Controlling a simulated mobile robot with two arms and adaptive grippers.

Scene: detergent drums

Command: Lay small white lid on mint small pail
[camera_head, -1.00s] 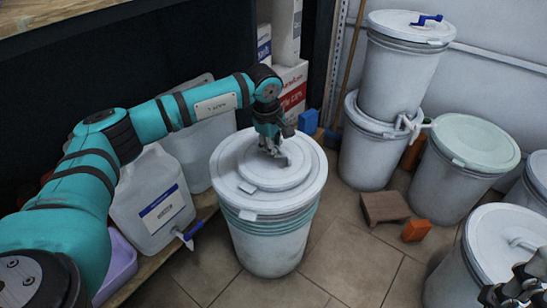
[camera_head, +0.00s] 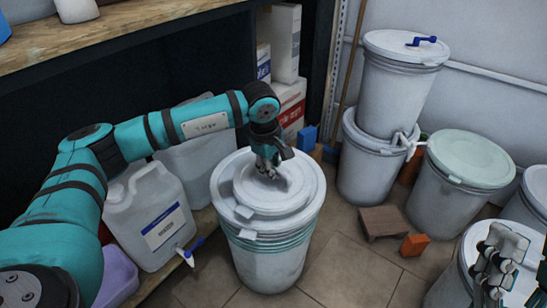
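A small white lid (camera_head: 262,198) lies on a wider white lid (camera_head: 233,166), which tops a white drum with mint bands (camera_head: 270,262). My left gripper (camera_head: 267,173) points down at the middle of the small lid, with its fingertips at the lid's top. Whether they are closed on a grip there is too small to tell. A pail with a pale mint top (camera_head: 470,157) stands at the right; I cannot tell whether it is the mint small pail. My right gripper (camera_head: 493,268) is at the lower right, in front of a white drum, its fingers partly overlapping.
Two stacked white drums (camera_head: 400,85) stand at the back, the upper with a blue handle. A brown block (camera_head: 383,222) and an orange block (camera_head: 414,245) lie on the tiled floor. White jugs (camera_head: 150,215) stand on a low shelf at left.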

